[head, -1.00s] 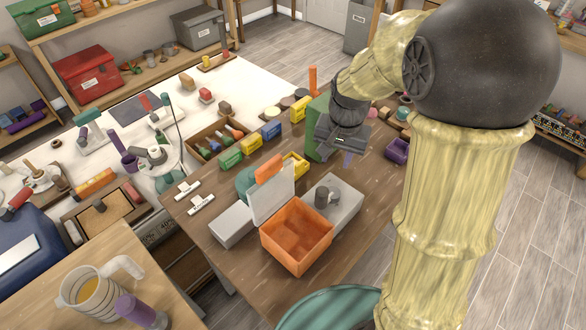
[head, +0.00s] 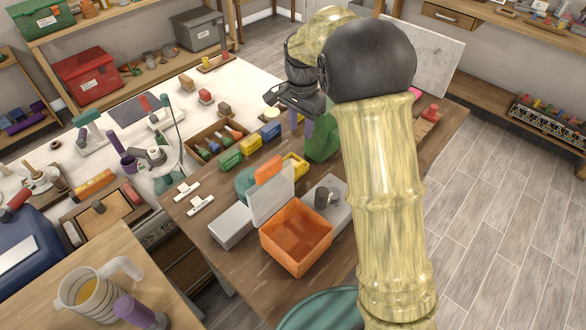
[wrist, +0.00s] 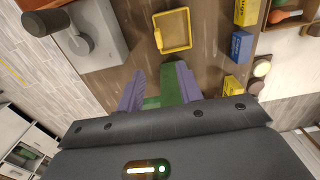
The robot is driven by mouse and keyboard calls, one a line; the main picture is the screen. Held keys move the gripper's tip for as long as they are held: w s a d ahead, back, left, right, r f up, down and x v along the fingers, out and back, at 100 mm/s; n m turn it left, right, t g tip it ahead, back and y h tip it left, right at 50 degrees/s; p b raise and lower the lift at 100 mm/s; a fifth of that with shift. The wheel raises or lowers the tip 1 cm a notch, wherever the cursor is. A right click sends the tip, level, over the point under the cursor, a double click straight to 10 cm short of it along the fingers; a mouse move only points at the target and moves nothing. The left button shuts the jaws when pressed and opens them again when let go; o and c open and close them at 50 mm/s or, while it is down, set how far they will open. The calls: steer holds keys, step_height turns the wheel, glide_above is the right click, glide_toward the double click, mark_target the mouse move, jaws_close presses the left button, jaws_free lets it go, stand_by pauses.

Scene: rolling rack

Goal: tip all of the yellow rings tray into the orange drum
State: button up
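A small yellow tray (head: 295,164) sits on the brown table, left of a green block (head: 322,142). It also shows in the wrist view (wrist: 174,47) as a square yellow rim; its contents are too small to make out. An orange square open box (head: 297,238) stands near the table's front edge and looks empty; I see no round orange drum. My gripper (head: 301,126) is above the table behind the yellow tray. In the wrist view its purple fingers (wrist: 160,72) are apart, with the green block (wrist: 170,88) showing between and beyond them.
Yellow and blue boxes (head: 271,132) line the table's left side. A teal round surface (head: 320,308) is in front.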

mark_target(300, 163)
step_height(300, 163, down, 11)
steer(key=shift+f+p, duration=0.15)
steer(key=shift+p, duration=0.7)
steer(key=shift+f, duration=0.15)
steer(key=shift+s+f, duration=0.15)
steer(key=shift+f, duration=0.15)
step_height(300, 163, down, 4)
steer(key=shift+a+f+p, duration=0.15)
steer(key=shift+p, duration=0.75)
jaws_close()
